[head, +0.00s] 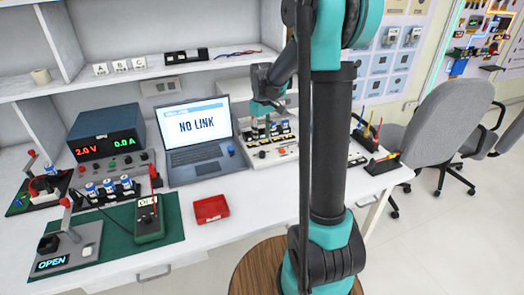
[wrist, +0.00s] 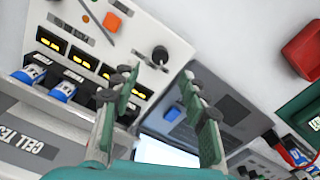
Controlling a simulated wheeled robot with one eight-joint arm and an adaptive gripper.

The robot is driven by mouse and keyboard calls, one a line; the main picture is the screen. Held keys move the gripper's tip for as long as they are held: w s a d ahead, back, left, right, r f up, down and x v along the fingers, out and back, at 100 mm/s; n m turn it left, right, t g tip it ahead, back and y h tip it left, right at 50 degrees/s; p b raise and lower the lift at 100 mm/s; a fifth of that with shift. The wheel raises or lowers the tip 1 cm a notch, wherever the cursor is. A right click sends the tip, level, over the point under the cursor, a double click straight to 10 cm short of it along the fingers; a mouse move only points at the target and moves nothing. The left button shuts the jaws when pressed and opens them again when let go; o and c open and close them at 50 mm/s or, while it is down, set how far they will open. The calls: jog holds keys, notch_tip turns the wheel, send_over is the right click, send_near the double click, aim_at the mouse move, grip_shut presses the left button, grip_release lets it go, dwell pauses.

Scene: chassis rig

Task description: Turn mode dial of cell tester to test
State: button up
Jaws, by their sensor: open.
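The cell tester (head: 288,158) is a pale box on the bench, right of the laptop, with several blue cells standing in its back part. In the wrist view the tester's pale panel (wrist: 128,50) has yellow-lit windows, an orange button (wrist: 111,22) and a black round mode dial (wrist: 160,56). The dial also shows small in the head view (head: 262,154); its setting is too small to read. My gripper (wrist: 160,76) is open and empty, its fingers pointing toward the panel. In the wrist view the dial appears just beyond and between the fingertips, apart from them.
The laptop (head: 195,125) reading "NO LINK" stands close left of the tester. A red tray (head: 211,209) lies at the bench front. A blue power supply (head: 103,128), a green meter (head: 149,219) and a cell rack are farther left. A wall shelf (head: 140,75) runs behind.

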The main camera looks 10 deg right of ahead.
aim_at(262, 152)
notch_tip(262, 152, down, 7)
jog(key=shift+f, duration=0.2)
dwell(0.3)
grip_shut()
jog(key=shift+m, duration=0.4)
jog(key=m, duration=0.4)
jog(key=shift+m, duration=2.5)
